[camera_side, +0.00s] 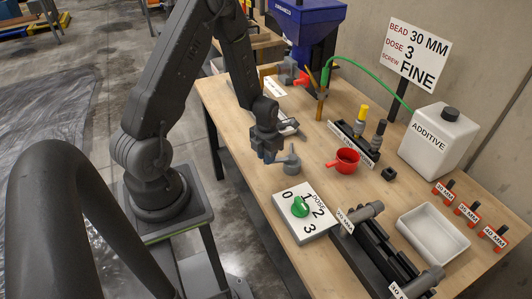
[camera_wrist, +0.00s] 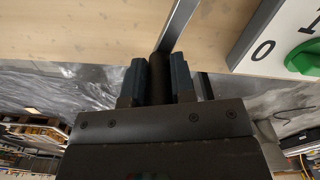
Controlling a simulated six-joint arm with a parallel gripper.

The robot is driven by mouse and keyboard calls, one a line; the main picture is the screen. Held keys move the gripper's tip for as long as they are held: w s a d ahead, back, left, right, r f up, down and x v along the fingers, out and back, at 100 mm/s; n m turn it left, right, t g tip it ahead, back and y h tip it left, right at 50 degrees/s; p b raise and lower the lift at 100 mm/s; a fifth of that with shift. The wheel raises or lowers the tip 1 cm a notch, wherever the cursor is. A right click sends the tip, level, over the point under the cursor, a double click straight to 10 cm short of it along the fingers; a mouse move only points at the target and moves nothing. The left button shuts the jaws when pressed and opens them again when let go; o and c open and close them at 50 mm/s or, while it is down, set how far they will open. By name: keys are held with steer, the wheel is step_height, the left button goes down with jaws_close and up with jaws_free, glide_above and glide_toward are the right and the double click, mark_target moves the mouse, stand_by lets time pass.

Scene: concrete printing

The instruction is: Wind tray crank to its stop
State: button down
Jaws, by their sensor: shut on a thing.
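My gripper (camera_side: 268,156) is low at the near left edge of the wooden bench, beside a grey crank (camera_side: 292,161). In the wrist view the two blue-grey fingers of my gripper (camera_wrist: 159,82) are closed around the dark upright grip of the crank (camera_wrist: 160,68). A flat metal crank arm (camera_wrist: 180,24) runs from that grip toward the top of the picture. The crank's pivot is out of the wrist view. In the side view my gripper partly hides the grip. I cannot tell from these frames where the crank's stop is.
A white dial box with a green knob (camera_side: 300,207) stands just in front of the crank. A white tray (camera_side: 433,236), a black nozzle rack (camera_side: 372,246) and an additive jug (camera_side: 439,143) are farther right.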

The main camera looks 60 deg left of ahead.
steer(key=shift+w, duration=0.15)
steer(key=c, duration=1.3)
jaws_free()
steer(key=o, duration=0.3)
steer(key=shift+o, duration=0.2)
step_height(320, 180, up, 14)
steer(key=shift+f, duration=0.1)
steer(key=shift+c, duration=0.4)
